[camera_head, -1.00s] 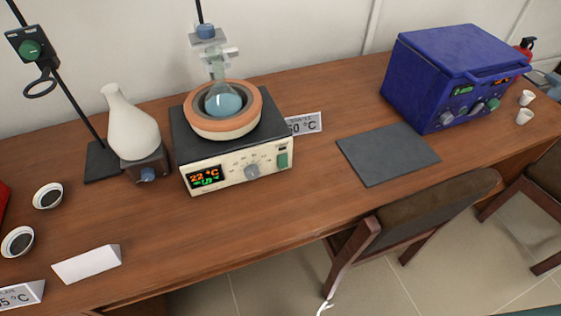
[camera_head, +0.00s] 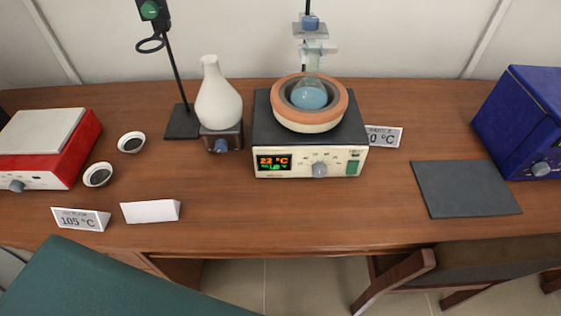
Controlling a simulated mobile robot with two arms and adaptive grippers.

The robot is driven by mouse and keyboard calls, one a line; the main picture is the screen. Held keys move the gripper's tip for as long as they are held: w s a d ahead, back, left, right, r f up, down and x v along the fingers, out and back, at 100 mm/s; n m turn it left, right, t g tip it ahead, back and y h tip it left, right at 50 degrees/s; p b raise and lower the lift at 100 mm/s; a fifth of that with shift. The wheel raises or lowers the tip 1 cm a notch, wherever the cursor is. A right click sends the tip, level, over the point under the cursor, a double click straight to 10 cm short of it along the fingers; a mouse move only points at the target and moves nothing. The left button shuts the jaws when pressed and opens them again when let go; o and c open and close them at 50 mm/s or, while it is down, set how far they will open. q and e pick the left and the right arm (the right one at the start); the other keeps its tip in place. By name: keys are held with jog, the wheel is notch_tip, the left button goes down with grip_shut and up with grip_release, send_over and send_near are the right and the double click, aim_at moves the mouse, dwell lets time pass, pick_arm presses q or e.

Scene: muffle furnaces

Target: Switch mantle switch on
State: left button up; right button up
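The heating mantle (camera_head: 262,128) stands on the wooden bench, with a cream front panel. Its orange-rimmed bowl (camera_head: 310,127) holds a round flask (camera_head: 309,95) of blue liquid. The lit display (camera_head: 274,162) reads 22 °C in orange, with a green line below too small to read. A grey knob (camera_head: 320,170) is at the middle of the panel. A green switch (camera_head: 352,168) is at its right end; I cannot tell its position. Neither gripper is in view.
A red hotplate (camera_head: 75,150) is at far left, a blue furnace (camera_head: 525,115) at far right. Bench in front of the mantle is clear.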

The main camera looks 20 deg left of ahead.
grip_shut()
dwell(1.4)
